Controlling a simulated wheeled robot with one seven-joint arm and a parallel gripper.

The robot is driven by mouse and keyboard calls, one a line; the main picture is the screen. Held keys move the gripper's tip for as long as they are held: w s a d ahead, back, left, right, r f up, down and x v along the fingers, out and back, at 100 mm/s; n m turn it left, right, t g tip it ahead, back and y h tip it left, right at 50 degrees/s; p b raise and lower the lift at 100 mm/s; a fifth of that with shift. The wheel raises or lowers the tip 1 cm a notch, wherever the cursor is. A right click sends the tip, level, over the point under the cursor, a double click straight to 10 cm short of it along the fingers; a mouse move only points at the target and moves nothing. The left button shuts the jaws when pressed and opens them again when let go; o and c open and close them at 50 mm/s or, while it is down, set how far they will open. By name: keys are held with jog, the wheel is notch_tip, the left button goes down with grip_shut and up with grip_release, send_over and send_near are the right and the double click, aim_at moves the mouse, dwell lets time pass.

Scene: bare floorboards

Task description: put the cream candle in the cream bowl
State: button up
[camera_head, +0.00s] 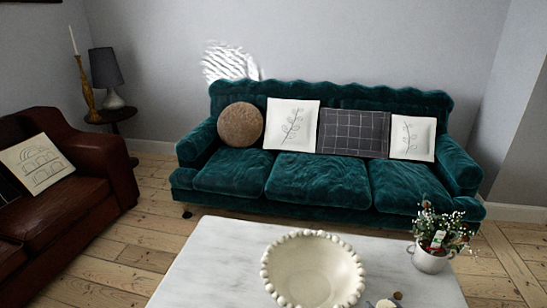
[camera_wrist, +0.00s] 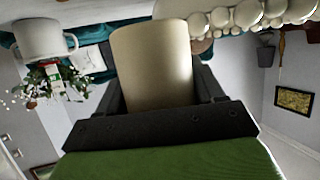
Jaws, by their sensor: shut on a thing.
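The cream candle (camera_wrist: 152,62) is a smooth cylinder in the middle of the wrist view. My gripper (camera_wrist: 157,85) is shut on it, with a dark finger on each side. The cream bowl (camera_head: 314,270) has a beaded rim and stands at the front of the white marble table in the head view; its inside looks empty where visible. Its beads also show along the top right of the wrist view (camera_wrist: 235,17), close beside the candle. The wrist picture is upside down.
A white pot with a flowering plant (camera_head: 432,255) stands on the table (camera_head: 215,262) right of the bowl. A green sofa (camera_head: 320,180) is behind; a brown sofa (camera_head: 60,215) is left.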

jog(key=w+a+r+n+y, duration=0.2)
jog(key=a+r, duration=0.5)
jog(key=a, duration=0.4)
jog(key=w+a+r+n+y, duration=0.1)
jog(key=a+r+y, duration=0.1)
jog(key=a+r, duration=0.6)
jog(key=s+a+r+n+g+y+p, duration=0.1)
jog(key=s+r+n+g+y+p, duration=0.1)
jog(key=r+p, duration=0.3)
jog(key=s+a+r+n+g+y+p, duration=0.1)
jog(key=s+r+n+g+y+p, duration=0.2)
jog(key=p, duration=0.5)
notch_tip(320, 180, up, 3)
jog(key=n+y, duration=0.1)
jog(key=n, duration=0.1)
jog(key=shift+s+a+n+g+y, duration=0.2)
jog(key=shift+s+n+g+y, duration=0.1)
jog(key=shift+y, duration=0.1)
